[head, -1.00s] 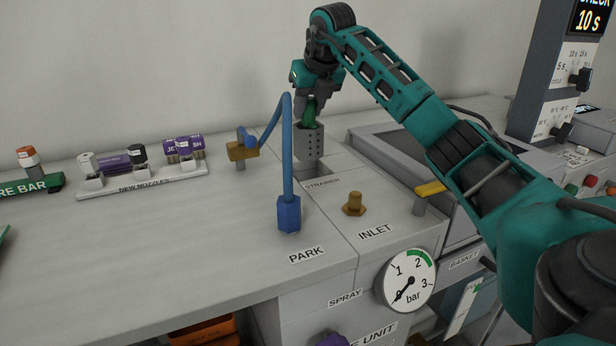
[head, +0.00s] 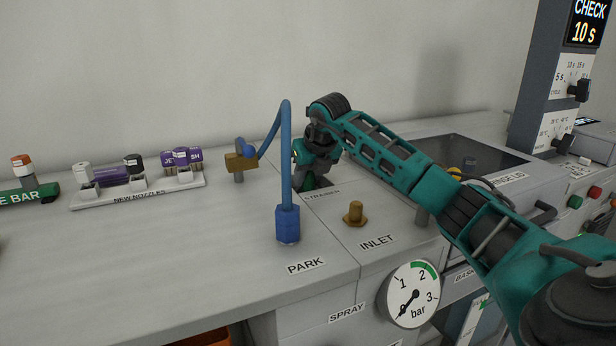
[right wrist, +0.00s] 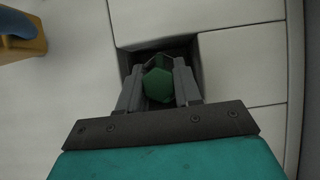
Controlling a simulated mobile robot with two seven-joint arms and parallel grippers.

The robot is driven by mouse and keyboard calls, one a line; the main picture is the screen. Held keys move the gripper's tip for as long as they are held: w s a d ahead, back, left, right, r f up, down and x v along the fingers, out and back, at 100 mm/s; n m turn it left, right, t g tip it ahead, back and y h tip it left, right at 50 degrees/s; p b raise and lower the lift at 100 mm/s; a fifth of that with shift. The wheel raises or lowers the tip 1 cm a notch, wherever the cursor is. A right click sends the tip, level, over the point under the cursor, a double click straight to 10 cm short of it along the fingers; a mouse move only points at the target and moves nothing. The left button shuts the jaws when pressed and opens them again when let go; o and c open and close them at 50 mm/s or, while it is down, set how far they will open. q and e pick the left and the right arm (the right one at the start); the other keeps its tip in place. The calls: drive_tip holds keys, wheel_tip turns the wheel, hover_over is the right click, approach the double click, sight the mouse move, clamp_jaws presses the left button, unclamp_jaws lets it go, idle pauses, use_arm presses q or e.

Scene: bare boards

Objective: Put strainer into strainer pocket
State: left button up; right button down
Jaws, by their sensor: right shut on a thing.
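My right gripper (head: 308,180) is low at the strainer pocket, behind the blue hose in the head view. In the right wrist view its two fingers (right wrist: 159,88) are closed around the strainer's green handle (right wrist: 158,85). The strainer's grey perforated body is hidden, down inside the pocket below counter level. The pocket (right wrist: 127,62) is a dark square opening in the counter, and its rim shows around the fingers. The STRAINER label (head: 322,194) lies just in front of it. I cannot tell whether the strainer touches the pocket's bottom. My left gripper is not in view.
A blue hose with a hexagonal end (head: 288,224) stands at PARK, in front of the pocket. A brass inlet fitting (head: 354,213) is to the right. A brass block (head: 240,161) stands to the left. A rack of nozzles (head: 138,190) is farther left. The front counter is clear.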

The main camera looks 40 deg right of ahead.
drive_tip(key=c, duration=0.8)
unclamp_jaws()
drive_tip(key=shift+f, duration=0.15)
drive_tip(key=shift+r, duration=0.4)
drive_tip(key=p+v, duration=0.1)
drive_tip(key=v, duration=1)
drive_tip(key=shift+s+a+r+p, duration=0.1)
drive_tip(key=shift+s+r+p, duration=0.15)
drive_tip(key=shift+p, duration=0.1)
